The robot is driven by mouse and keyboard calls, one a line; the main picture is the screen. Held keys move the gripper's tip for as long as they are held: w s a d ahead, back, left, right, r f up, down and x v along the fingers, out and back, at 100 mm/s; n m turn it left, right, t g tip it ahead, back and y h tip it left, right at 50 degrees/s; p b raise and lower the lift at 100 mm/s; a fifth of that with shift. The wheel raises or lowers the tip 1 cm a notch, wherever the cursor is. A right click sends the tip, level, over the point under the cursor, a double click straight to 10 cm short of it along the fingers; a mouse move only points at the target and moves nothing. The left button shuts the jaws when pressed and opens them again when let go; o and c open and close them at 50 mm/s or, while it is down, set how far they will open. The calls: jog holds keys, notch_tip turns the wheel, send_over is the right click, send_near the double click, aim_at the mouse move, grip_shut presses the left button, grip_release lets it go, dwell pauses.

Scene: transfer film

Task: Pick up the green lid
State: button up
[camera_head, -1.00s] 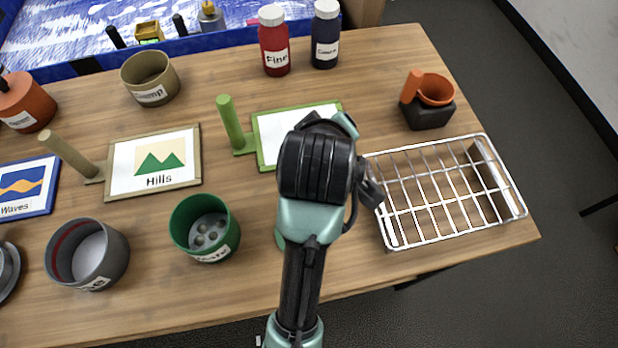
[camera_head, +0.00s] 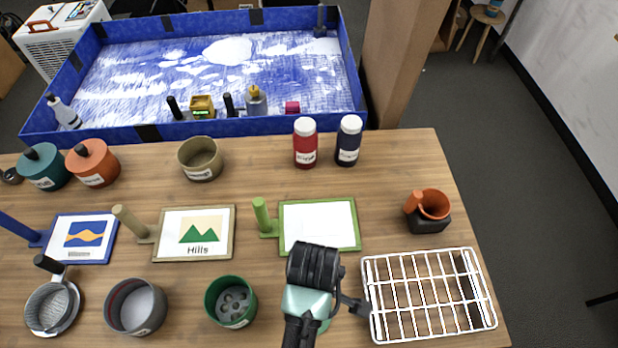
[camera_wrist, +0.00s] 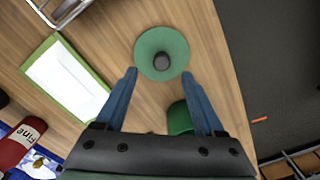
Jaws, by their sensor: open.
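The green lid (camera_wrist: 150,42) is round, with a dark knob at its centre. It lies on the wooden table in the wrist view, beyond the fingertips and roughly centred between them. My gripper (camera_wrist: 160,73) is open, its two blue fingers apart with nothing between them. In the head view my arm covers most of the area around the lid, so I cannot make the lid out clearly there. A green cup (camera_head: 231,301) stands on the table left of my arm; part of it shows by the right finger in the wrist view (camera_wrist: 179,118).
A white wire rack (camera_head: 427,255) lies right of my arm. A green-framed board (camera_head: 319,225) lies behind it. Red (camera_head: 305,145) and dark (camera_head: 348,142) bottles stand farther back. An orange funnel on a black base (camera_head: 429,210) stands at the right. A grey pot (camera_head: 136,307) stands left.

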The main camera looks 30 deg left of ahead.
notch_tip(320, 180, down, 3)
jog(key=shift+r, duration=0.15)
jog(key=shift+s+a+f+p, duration=0.1)
jog(key=shift+f+p, duration=0.3)
jog(key=shift+f, duration=0.9)
jog(key=shift+s+a+f+p, duration=0.1)
jog(key=shift+f+p, duration=0.25)
jog(key=shift+f, duration=0.95)
jog(key=shift+c, duration=0.2)
grip_shut()
